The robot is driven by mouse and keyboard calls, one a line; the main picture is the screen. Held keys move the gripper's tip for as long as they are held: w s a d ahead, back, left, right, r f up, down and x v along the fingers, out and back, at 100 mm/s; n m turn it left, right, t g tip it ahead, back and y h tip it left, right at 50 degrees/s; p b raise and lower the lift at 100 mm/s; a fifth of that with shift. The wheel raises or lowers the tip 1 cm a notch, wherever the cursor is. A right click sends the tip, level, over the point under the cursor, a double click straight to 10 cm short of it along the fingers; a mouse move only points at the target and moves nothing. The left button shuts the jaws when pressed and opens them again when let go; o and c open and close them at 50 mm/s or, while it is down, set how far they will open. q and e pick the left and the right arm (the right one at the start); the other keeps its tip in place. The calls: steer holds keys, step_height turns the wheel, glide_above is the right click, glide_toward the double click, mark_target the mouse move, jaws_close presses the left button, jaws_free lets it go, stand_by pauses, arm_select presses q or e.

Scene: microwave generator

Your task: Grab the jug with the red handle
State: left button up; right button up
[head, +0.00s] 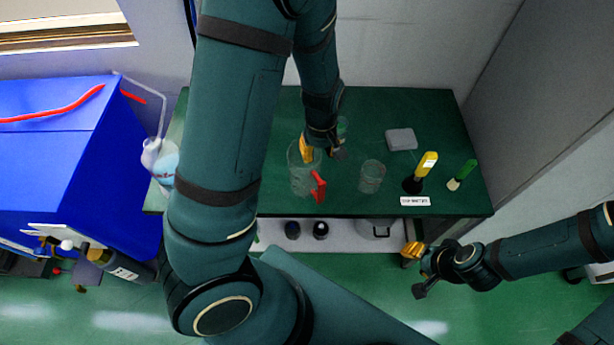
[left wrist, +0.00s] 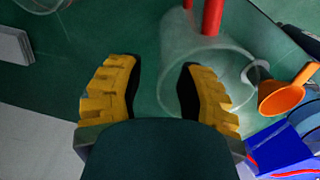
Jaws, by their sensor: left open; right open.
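The clear jug (head: 297,182) stands upright near the front edge of the green table, its red handle (head: 318,187) on its right side. In the left wrist view the jug (left wrist: 180,65) lies beyond the fingertips, with the red handle at the top. My left gripper (head: 322,152) is at the jug's far side, close to its rim. In the left wrist view its yellow fingers (left wrist: 157,75) are apart with nothing held; the right finger overlaps the jug in the picture. I cannot tell if they touch. My right gripper (head: 415,270) is open and empty, in front of the table.
A clear beaker (head: 371,177) stands right of the jug. An orange object (left wrist: 286,95) lies beside the jug in the wrist view. A blue box (head: 60,145) is left.

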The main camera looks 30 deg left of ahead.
arm_select(q)
step_height(320, 180, down, 4)
steer(key=shift+w+f+b, duration=0.1)
steer(key=shift+f+b, duration=0.1)
steer(key=shift+b, duration=0.45)
jaws_close()
